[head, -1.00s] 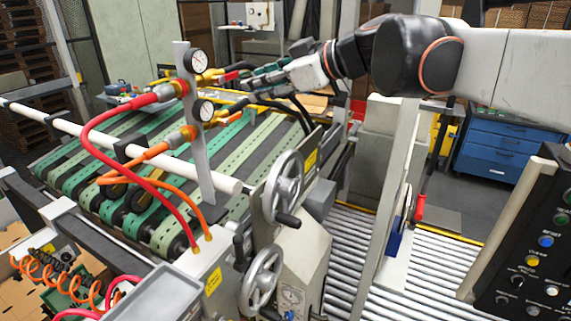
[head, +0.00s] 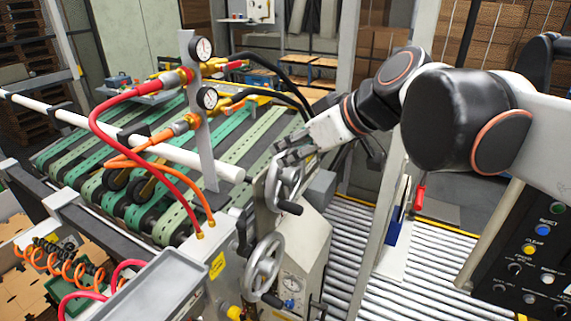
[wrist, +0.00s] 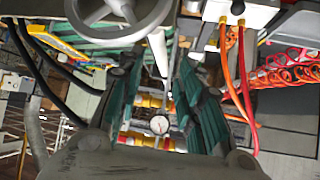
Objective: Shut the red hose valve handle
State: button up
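The red hose (head: 110,145) runs up to a brass valve below the upper gauge (head: 201,49). The valve's red handle (head: 236,65) sticks out to the right of the gauge post. My gripper (head: 281,152) is lower and to the right of it, apart from it, close to the upper handwheel (head: 284,182). In the wrist view my gripper (wrist: 162,95) has its two green-padded fingers spread with nothing held between them. A gauge (wrist: 160,125) and brass fittings show beyond the fingers. I cannot pick out the red handle surely there.
Black hoses (head: 275,72) curve behind the valves. A lower handwheel (head: 264,264) and the grey post (head: 205,150) stand nearby. The roller conveyor (head: 350,255) lies to the right.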

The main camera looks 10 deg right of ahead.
jog(key=s+d+f+m+h, duration=0.2)
jog(key=s+f, duration=0.3)
jog(key=f, duration=0.3)
jog(key=shift+s+d+f+m+h+b, duration=0.15)
jog(key=shift+s+d+m+h+b, duration=0.2)
jog(key=shift+d+m, duration=0.2)
jog(key=shift+w, duration=0.1)
